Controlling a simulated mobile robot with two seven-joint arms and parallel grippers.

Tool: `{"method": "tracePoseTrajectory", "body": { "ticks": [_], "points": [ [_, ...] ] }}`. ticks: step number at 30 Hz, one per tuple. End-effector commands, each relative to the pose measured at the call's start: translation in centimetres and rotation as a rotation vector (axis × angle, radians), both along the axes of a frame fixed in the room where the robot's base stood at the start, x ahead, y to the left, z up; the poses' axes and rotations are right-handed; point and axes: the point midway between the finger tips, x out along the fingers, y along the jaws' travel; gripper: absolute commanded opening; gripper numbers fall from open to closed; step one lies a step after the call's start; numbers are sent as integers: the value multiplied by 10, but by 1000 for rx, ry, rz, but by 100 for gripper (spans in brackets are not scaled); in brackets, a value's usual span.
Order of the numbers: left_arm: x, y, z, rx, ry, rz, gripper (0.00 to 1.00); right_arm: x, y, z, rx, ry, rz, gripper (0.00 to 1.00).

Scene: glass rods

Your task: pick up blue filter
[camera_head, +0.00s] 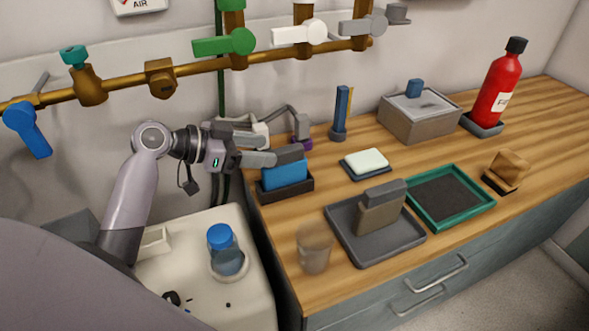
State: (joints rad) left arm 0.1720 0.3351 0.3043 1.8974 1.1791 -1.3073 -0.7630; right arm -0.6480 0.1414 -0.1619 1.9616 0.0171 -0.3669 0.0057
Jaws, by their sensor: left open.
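The blue filter (285,176) is a blue block with a dark grey top. It stands upright in a dark holder (298,191) at the left end of the wooden counter. My left gripper (268,149) is open, at the height of the filter's grey top and just to its left. One finger appears to reach the top's left end; I cannot tell whether it touches. My right gripper is not in view.
A beige block with a grey top (379,210) stands in a grey tray (411,236). A clear beaker (314,250) stands near the front edge. A blue-capped bottle (222,240) is at lower left. Brass pipes with valve handles (225,42) run above.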

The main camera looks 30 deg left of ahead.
Motion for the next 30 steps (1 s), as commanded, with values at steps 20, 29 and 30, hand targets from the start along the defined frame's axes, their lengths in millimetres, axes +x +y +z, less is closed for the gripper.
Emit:
{"method": "tracePoseTrajectory", "body": {
  "ticks": [20, 29, 30],
  "points": [
    [46, -45, -29, 1, 0, -4, 55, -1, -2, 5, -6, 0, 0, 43],
    [45, -44, -29, 1, 1, -2, 13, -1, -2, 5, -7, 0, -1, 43],
    [45, -44, -29, 1, 1, -2, 0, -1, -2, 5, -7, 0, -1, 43]
  ]
}}
